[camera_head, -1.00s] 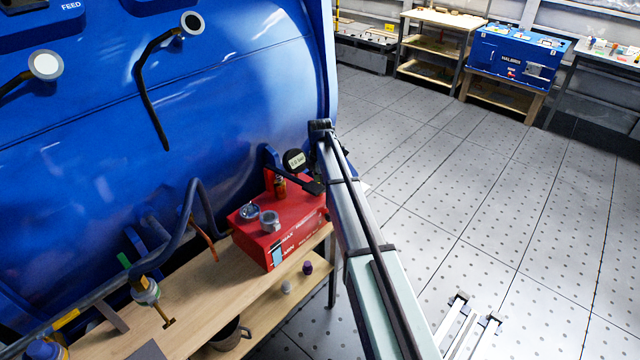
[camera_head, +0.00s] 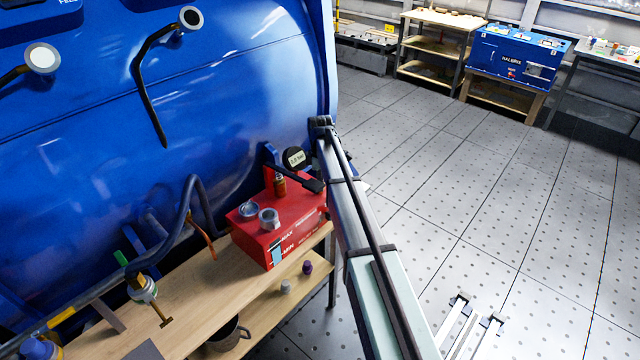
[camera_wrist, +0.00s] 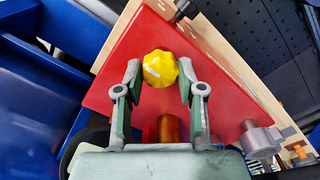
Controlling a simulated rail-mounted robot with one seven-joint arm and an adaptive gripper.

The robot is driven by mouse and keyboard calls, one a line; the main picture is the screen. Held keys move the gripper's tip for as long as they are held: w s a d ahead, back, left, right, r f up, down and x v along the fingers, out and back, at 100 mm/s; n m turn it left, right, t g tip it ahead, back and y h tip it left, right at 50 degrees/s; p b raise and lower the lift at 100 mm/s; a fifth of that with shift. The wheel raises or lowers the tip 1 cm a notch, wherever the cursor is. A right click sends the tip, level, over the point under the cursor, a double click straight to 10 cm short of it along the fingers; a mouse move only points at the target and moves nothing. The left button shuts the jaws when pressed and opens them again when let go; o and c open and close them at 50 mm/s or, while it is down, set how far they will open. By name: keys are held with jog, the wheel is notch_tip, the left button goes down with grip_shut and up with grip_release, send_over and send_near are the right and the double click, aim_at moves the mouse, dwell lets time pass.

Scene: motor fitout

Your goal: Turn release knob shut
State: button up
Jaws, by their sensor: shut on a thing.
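The release knob (camera_wrist: 160,68) is yellow and lobed, with a pale mark on its face. It shows in the wrist view above a red surface. In the head view I cannot make out the knob or the fingertips; my arm stands to the right of the red box (camera_head: 300,221). A round gauge (camera_head: 293,158) with a pale label is close to the upper end of my arm.
A brass cylinder (camera_head: 280,185) and a grey metal fitting (camera_head: 269,219) stand on the red box. The box sits on a wooden bench (camera_head: 200,312) beneath a large blue tank (camera_head: 230,90). A bent dark pipe (camera_head: 160,245) runs at the left.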

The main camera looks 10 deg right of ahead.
jog(key=m+b, duration=0.1)
jog(key=m, duration=0.3)
jog(key=shift+f+m, duration=0.1)
jog(key=shift+m, duration=0.2)
jog(key=m, duration=0.4)
jog(key=shift+m+b, duration=0.3)
jog(key=shift+b, duration=0.1)
jog(key=m, duration=0.4)
jog(key=shift+m+b, duration=0.3)
jog(key=m, duration=0.4)
jog(key=shift+s+m, duration=0.1)
jog(key=shift+m, duration=0.2)
jog(key=o, duration=1.1)
jog(key=shift+o, duration=0.2)
jog(key=shift+r, duration=0.2)
